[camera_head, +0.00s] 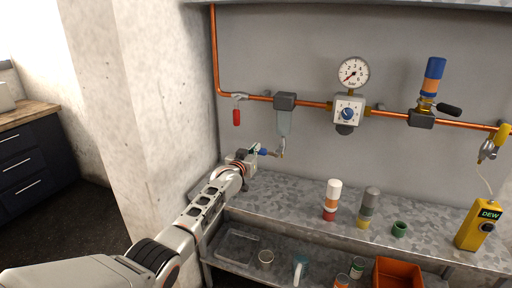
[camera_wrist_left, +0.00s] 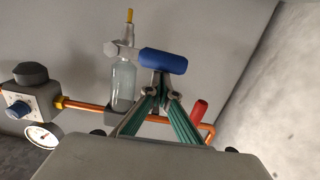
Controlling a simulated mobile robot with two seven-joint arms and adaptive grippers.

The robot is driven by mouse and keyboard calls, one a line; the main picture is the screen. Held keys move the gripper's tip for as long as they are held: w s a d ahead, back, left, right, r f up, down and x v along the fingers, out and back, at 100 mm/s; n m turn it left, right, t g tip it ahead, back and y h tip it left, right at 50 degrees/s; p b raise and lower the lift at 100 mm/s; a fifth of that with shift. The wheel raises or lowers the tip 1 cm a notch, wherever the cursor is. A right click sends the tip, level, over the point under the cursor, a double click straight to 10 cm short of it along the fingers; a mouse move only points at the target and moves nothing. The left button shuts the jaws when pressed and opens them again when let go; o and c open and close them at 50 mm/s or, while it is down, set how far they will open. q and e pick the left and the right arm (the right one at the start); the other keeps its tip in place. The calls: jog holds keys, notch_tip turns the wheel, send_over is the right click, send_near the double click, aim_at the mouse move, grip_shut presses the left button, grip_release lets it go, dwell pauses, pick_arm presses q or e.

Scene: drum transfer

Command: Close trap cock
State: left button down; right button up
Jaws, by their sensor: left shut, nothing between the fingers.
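The trap cock (camera_head: 281,152) sits at the bottom of the clear trap bowl (camera_head: 284,123), under a dark grey trap head on the copper pipe. Its blue handle (camera_head: 263,152) points left, toward my left gripper (camera_head: 254,150). In the left wrist view the scene is upside down, and the blue handle (camera_wrist_left: 163,61) lies roughly crosswise just beyond my left gripper's green-padded fingers (camera_wrist_left: 161,92). The fingers are shut with nothing between them. I cannot tell whether their tips touch the handle. My right gripper is not in view.
A red-handled valve (camera_head: 237,116) hangs left of the trap. A regulator (camera_head: 348,111) and pressure gauge (camera_head: 353,73) are to the right. The metal shelf (camera_head: 290,192) below holds stacked cups and a yellow DEW meter (camera_head: 479,226). A concrete pillar (camera_head: 139,110) stands left.

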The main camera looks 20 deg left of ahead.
pick_arm(q)
jog(key=shift+f, duration=0.2)
jog(key=shift+r, duration=0.1)
dwell(0.4)
jog(key=s+r+p, duration=0.4)
jog(key=s+p, duration=0.1)
jog(key=s, duration=0.6)
jog(key=s+d+f+m+g, duration=0.1)
jog(key=s+d+f+g, duration=0.1)
jog(key=s+f, duration=0.9)
jog(key=s+d+f+m+g, duration=0.1)
jog(key=s+d+f+g, duration=0.1)
jog(key=s+f, duration=0.95)
jog(key=s+d+f+g, duration=0.1)
jog(key=s+f, duration=0.2)
jog(key=s, duration=0.5)
jog(key=s+d+f+m+g+h, duration=0.1)
jog(key=s+d+f, duration=0.1)
jog(key=s, duration=0.6)
jog(key=s+d+f+g, duration=0.1)
jog(key=s+f, duration=0.3)
jog(key=s, duration=0.4)
jog(key=shift+d+m, duration=0.15)
jog(key=shift+m, duration=0.15)
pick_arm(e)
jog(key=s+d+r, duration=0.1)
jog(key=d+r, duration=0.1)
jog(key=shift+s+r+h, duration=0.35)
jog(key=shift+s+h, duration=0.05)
